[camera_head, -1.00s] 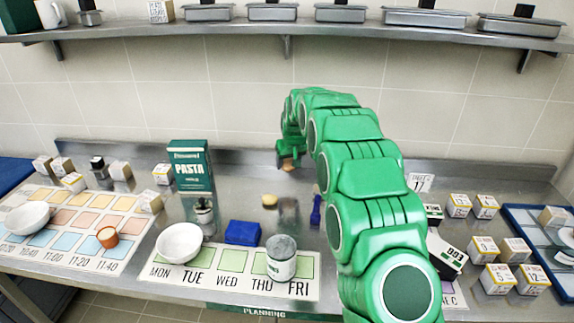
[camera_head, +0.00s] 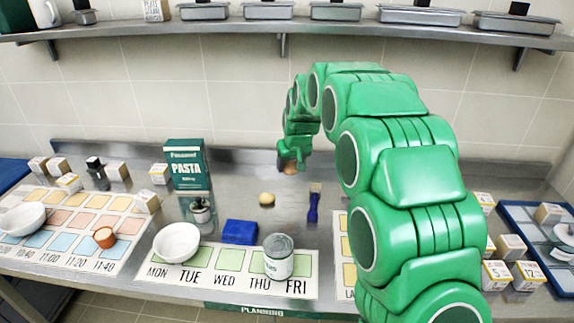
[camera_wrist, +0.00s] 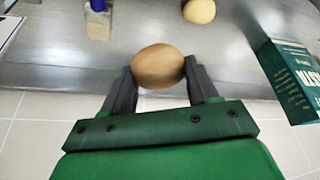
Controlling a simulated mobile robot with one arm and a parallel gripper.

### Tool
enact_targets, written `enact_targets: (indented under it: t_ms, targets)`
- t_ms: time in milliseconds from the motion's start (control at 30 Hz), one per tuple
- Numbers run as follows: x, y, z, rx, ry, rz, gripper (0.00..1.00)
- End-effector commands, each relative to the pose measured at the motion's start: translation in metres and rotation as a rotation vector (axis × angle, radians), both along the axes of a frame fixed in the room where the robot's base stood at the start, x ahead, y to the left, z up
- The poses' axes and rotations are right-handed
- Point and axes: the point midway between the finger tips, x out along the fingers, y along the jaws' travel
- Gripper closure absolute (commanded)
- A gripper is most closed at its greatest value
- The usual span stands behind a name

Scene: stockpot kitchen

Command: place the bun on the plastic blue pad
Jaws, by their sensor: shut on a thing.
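The bun (camera_wrist: 158,66) is brown and oval. It sits between the two fingers of my gripper (camera_wrist: 160,82) in the wrist view, and the fingers press on its sides. In the head view my gripper (camera_head: 291,160) is over the back of the steel counter, with the bun (camera_head: 290,167) at its tip. The blue pad (camera_head: 239,232) is a flat-topped blue block in front and to the left of my gripper, apart from it. It lies by the back edge of the weekday mat, between the white bowl and the grey-lidded jar.
A pale yellow round item (camera_head: 267,199) lies between my gripper and the pad. A blue-handled brush (camera_head: 314,205) lies to its right. The white bowl (camera_head: 177,242), jar (camera_head: 278,256) and green pasta box (camera_head: 188,165) stand nearby. An overhead shelf (camera_head: 270,30) holds metal pans.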

Motion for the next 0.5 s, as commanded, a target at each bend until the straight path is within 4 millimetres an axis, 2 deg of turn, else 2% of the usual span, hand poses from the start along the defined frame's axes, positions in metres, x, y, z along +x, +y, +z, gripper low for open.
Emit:
enact_targets:
  t_ms: [233, 500]
  targets:
    - [-0.023, 0.016, 0.008, 0.003, 0.001, 0.002, 0.71]
    - [-0.084, 0.054, 0.02, 0.006, 0.014, -0.003, 0.71]
